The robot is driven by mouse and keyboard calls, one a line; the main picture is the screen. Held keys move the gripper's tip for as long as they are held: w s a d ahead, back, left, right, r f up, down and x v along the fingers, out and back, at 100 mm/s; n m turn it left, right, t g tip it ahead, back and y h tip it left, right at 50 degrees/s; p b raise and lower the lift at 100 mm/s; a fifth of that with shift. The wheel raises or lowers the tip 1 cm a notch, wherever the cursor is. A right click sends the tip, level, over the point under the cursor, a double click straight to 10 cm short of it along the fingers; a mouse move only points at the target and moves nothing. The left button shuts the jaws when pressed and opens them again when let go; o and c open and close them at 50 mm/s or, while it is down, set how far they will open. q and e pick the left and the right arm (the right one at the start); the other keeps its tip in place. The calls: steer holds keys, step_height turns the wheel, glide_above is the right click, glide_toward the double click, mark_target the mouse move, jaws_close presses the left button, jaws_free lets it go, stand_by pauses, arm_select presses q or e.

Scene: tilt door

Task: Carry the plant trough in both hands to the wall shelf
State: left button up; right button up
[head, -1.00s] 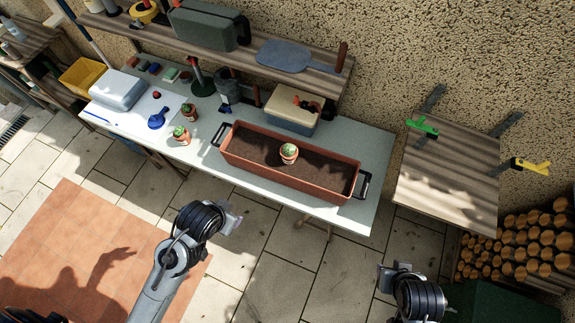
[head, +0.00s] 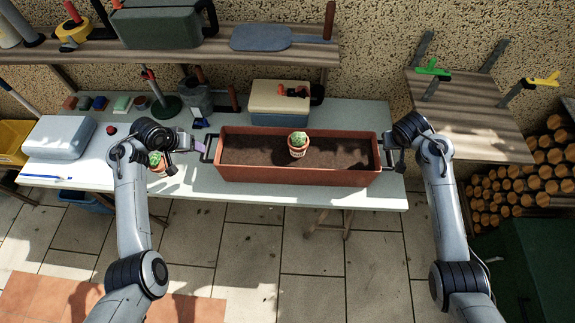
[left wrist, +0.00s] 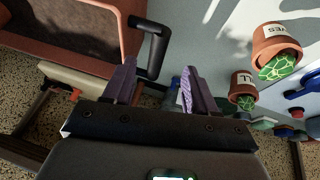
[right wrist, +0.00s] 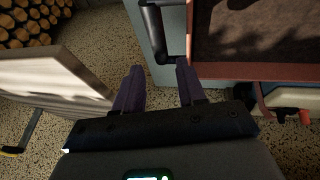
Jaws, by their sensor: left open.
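The plant trough (head: 330,178), terracotta-coloured and filled with dark soil, stands on the workbench in the head view, with a small potted cactus (head: 298,145) on its soil. Its black left handle (left wrist: 153,48) shows in the left wrist view, just ahead of my open left gripper (left wrist: 155,85). Its right handle (right wrist: 165,35) shows in the right wrist view, ahead of the open, empty right gripper (right wrist: 158,82). In the head view my left gripper (head: 201,146) and right gripper (head: 389,150) are at the trough's two ends. The wooden wall shelf (head: 465,115) is at the right.
A green clamp (head: 433,71) and a yellow clamp (head: 541,81) are at the wall shelf. Stacked logs (head: 520,185) lie below it. A cooler box (head: 280,103) stands behind the trough. Potted cacti (left wrist: 275,50) stand beside my left gripper. The back shelf (head: 200,60) overhangs the bench.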

arm_select(q)
steer(key=shift+w+d, duration=0.1)
steer(key=shift+d, duration=0.05)
arm_select(e)
steer(key=shift+w+d, duration=0.1)
steer(key=shift+d, duration=0.05)
arm_select(q)
steer(key=x, duration=0.9)
steer(key=shift+w+f, duration=0.1)
steer(key=shift+f, duration=0.05)
arm_select(e)
steer(key=x, duration=0.9)
steer(key=shift+w+f, duration=0.1)
steer(key=shift+f, duration=0.05)
arm_select(q)
steer(key=shift+w+d+f, duration=0.15)
steer(key=shift+w+f, duration=0.05)
steer(key=shift+f, duration=0.45)
arm_select(e)
steer(key=shift+w+d+f, duration=0.15)
steer(key=shift+w+f, duration=0.1)
steer(key=shift+f, duration=0.35)
arm_select(q)
steer(key=c, duration=0.9)
arm_select(e)
jaws_close()
arm_select(q)
jaws_close()
